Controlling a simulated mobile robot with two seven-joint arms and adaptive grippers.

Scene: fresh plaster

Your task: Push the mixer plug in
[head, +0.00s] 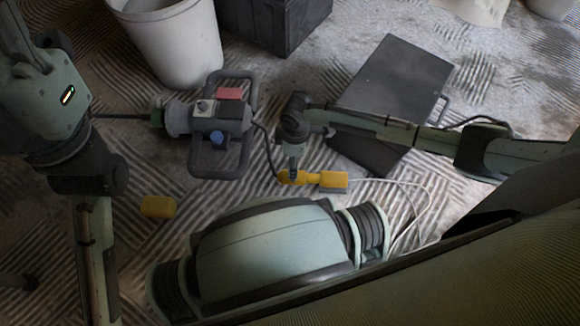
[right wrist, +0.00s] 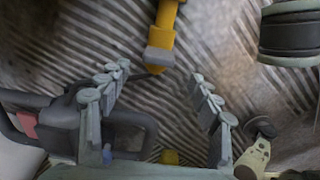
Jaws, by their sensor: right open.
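The grey mixer (head: 212,124) lies on the floor left of centre, its black cable running to the yellow plug (head: 301,180). The yellow socket (head: 334,180) with a white cable lies in line to its right. No clear gap shows between them, but I cannot tell how deep the plug sits. My right gripper (head: 293,174) is just over the plug's cable end and partly hides it. In the right wrist view my right gripper (right wrist: 158,92) is open and empty, with the yellow connector (right wrist: 165,38) and its grey band beyond the fingertips. My left gripper is not in view.
A yellow block (head: 158,206) lies on the floor below the mixer. A white bucket (head: 175,40) and a dark crate (head: 272,22) stand at the back.

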